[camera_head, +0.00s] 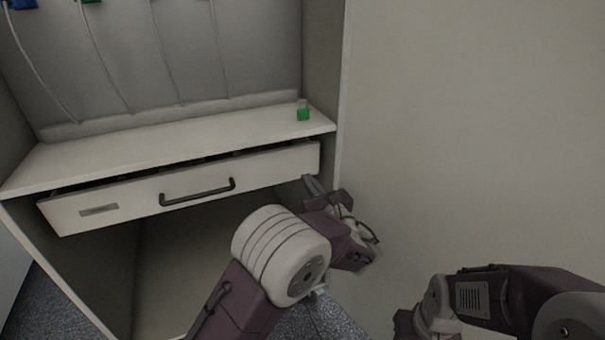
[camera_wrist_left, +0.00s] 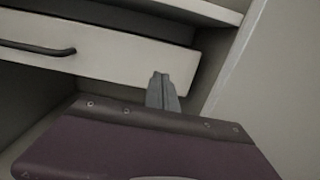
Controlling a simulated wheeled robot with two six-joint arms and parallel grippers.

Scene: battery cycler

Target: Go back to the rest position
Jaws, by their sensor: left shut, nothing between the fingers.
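My left gripper (camera_head: 313,184) is at the right end of the drawer front, just below the shelf edge. In the left wrist view its grey fingers (camera_wrist_left: 162,92) are together with nothing between them, in front of the drawer's right end. I cannot tell whether they touch it. The white drawer (camera_head: 250,175) is slightly open and has a dark bar handle (camera_head: 197,191); the handle also shows in the left wrist view (camera_wrist_left: 38,49). My right arm is at the lower right of the head view, and its fingers are not visible.
A white shelf (camera_head: 170,145) lies above the drawer. Several cables hang at the back, with blue (camera_head: 20,4) and green clips above. A pale wall panel (camera_head: 460,130) fills the right. Below the drawer is an open space.

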